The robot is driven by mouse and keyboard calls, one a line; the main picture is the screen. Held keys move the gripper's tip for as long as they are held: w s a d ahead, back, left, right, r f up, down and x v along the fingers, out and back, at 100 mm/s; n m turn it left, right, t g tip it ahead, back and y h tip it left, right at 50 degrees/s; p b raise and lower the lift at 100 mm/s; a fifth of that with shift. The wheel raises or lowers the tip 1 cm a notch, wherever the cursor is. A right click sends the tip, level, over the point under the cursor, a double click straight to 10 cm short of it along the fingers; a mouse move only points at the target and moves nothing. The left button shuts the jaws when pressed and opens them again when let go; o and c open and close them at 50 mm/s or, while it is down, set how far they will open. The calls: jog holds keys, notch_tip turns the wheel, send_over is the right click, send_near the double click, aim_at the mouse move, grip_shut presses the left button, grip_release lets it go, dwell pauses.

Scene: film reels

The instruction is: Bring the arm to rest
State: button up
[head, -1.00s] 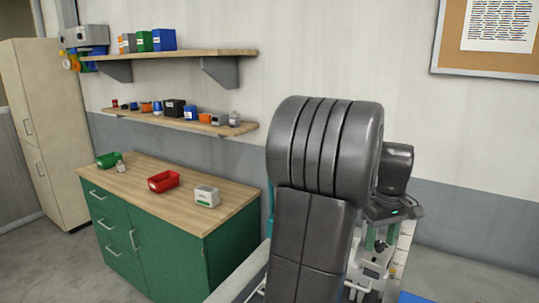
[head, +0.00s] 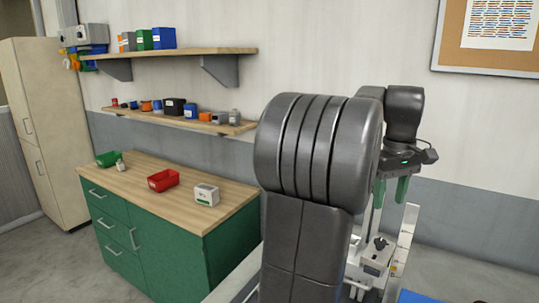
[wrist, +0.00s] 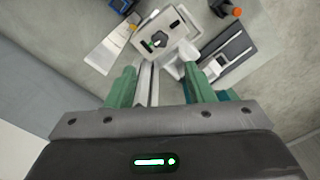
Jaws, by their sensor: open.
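My gripper (head: 391,192) shows right of my big dark arm link in the head view, its green fingers pointing down and apart. It is raised above a light grey device (head: 377,256) and left of an upright pale ruler-like strip (head: 404,240). In the wrist view my gripper (wrist: 160,82) is open, and I see nothing held between the fingers. The grey device (wrist: 160,36) lies beyond the fingertips there. My arm link hides much of the bench below in the head view.
A green cabinet (head: 160,247) with a wooden top stands left, bearing a red bin (head: 163,180), a green bin (head: 109,159) and a white box (head: 206,195). Two loaded wall shelves (head: 180,122) hang above. A blue surface (head: 425,296) shows at lower right.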

aim_at(381, 241)
notch_tip(381, 241, down, 12)
jog(key=shift+r+p, duration=0.2)
jog(key=shift+p, duration=0.1)
jog(key=n+b, duration=0.2)
jog(key=n, duration=0.3)
jog(key=n+b, duration=0.3)
jog(key=n, duration=0.2)
notch_tip(381, 241, up, 11)
jog(key=shift+n, duration=0.4)
jog(key=shift+r, duration=0.1)
dwell(0.3)
